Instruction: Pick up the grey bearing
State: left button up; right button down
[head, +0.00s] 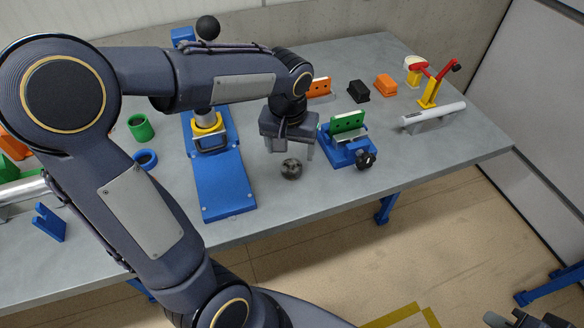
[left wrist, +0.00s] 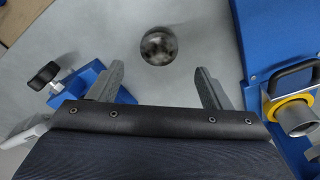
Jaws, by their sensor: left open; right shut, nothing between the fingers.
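The grey bearing (head: 291,168) is a small dark-grey round piece lying on the table, between the blue plate and the blue vise. It also shows in the left wrist view (left wrist: 159,46), beyond the fingertips and roughly between their lines. My left gripper (head: 289,150) is open and empty, pointing down just behind the bearing in the head view. Its two fingers show apart in the left wrist view (left wrist: 158,76), not touching the bearing. My right gripper (head: 528,320) shows only partly at the bottom right corner of the head view, away from the table, shut and empty.
The grey table (head: 330,205) is bare in front of the bearing. A blue plate (head: 224,185) with a yellow-ringed part (head: 207,123) stands left. A blue vise (head: 345,150) with a black knob and green block stands close right. A silver cylinder (head: 433,116) lies farther right.

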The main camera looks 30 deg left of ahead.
aim_at(291, 166)
pick_arm(q)
notch_tip(291, 166, down, 6)
jog(key=shift+w+r, duration=0.1)
jog(key=shift+r, duration=0.15)
jog(key=c, duration=1.1)
jog(key=shift+r, duration=0.1)
